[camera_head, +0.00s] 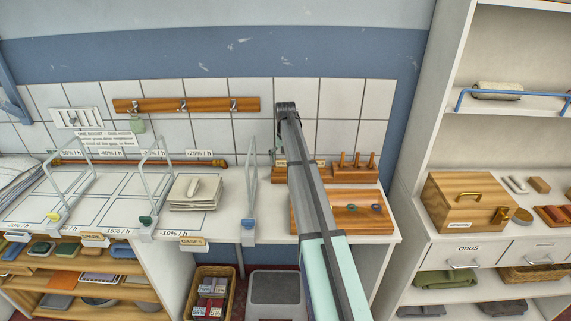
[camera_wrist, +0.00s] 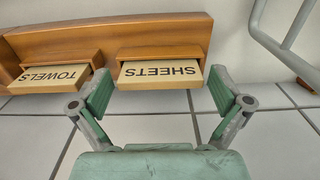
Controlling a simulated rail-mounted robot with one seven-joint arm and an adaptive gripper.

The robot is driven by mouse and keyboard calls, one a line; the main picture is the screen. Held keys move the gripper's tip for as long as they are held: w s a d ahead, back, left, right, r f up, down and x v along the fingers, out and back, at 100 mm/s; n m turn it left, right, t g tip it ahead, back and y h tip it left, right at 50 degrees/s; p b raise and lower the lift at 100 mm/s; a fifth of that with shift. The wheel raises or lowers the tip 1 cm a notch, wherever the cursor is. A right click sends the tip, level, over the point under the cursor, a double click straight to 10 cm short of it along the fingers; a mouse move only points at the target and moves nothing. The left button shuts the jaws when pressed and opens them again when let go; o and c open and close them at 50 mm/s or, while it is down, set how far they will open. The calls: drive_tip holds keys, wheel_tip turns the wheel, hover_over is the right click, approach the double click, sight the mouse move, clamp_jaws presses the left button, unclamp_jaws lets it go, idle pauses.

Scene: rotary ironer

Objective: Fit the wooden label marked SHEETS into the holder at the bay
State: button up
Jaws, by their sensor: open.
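The wooden label marked SHEETS (camera_wrist: 160,72) sits in a wooden rack (camera_wrist: 140,32) in the wrist view, its lettering upside down. My gripper (camera_wrist: 160,92) is open, with one green-padded finger at each side of the label's front end. The gripper holds nothing. In the head view the rack (camera_head: 352,175) stands at the back of the counter, partly hidden by my arm. I cannot tell which holder is the bay's for SHEETS.
A label marked TOWELS (camera_wrist: 52,77) sits beside SHEETS in the rack. A grey wire frame (camera_wrist: 285,38) rises close by; in the head view it is the upright frame (camera_head: 250,190). A stack of folded cloth (camera_head: 193,193) and a wooden board (camera_head: 350,212) lie on the counter.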

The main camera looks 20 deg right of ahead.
drive_tip(key=shift+f, duration=0.15)
drive_tip(key=c, duration=0.8)
drive_tip(key=shift+o, duration=0.2)
